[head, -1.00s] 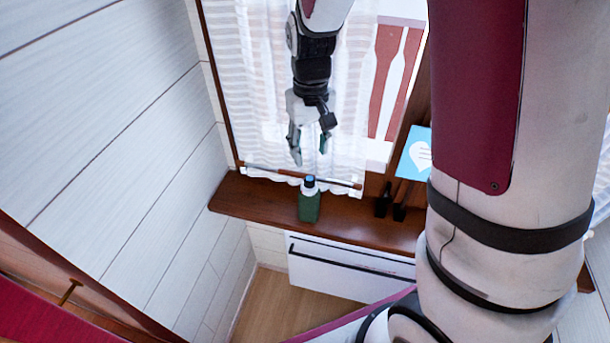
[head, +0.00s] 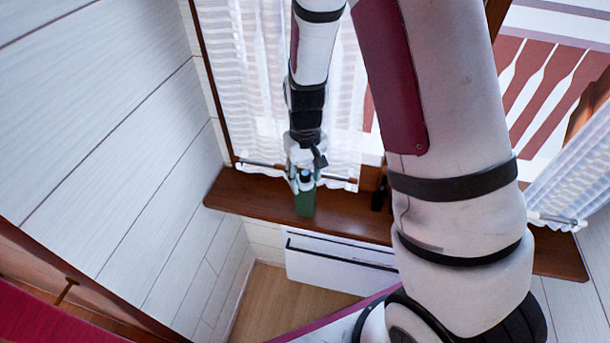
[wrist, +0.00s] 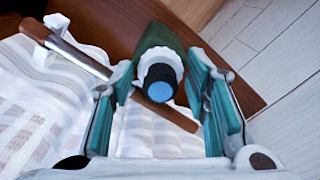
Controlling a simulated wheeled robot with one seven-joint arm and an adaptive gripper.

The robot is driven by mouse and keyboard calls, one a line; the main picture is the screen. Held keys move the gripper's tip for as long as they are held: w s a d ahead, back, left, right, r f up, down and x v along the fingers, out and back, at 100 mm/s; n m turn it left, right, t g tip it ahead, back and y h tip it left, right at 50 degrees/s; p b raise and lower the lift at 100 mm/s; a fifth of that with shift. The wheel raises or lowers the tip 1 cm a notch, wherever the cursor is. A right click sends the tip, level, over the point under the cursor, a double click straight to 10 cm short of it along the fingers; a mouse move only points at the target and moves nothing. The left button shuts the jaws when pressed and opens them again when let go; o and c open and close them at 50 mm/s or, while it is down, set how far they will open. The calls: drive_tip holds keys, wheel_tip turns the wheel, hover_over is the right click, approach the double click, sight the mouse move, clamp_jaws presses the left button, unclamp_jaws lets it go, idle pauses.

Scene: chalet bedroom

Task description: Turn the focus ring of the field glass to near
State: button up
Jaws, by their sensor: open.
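The field glass is a green, box-like body (head: 305,203) standing on the wooden window sill. In the wrist view its green body (wrist: 160,38) shows behind a white toothed ring (wrist: 157,56) and a black piece with a blue end (wrist: 160,83). I cannot tell which part is the focus ring or how it is set. My gripper (head: 305,180) is right above the sill, at the top of the field glass. In the wrist view my gripper (wrist: 166,88) is open, with one teal finger on each side of the ring and blue end. I see no clear contact.
The wooden sill (head: 250,200) runs under a window with a white curtain (head: 245,90) and a rod. A white panelled wall (head: 110,150) is at left. A white radiator (head: 335,268) is below the sill. A dark object (head: 379,198) stands right of the field glass.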

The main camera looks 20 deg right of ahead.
drive_tip(key=c, duration=0.9)
drive_tip(key=shift+m+p, duration=0.35)
drive_tip(key=shift+m, duration=1.15)
drive_tip(key=o, duration=0.9)
drive_tip(key=shift+r, duration=0.15)
wheel_tip(320, 180, up, 12)
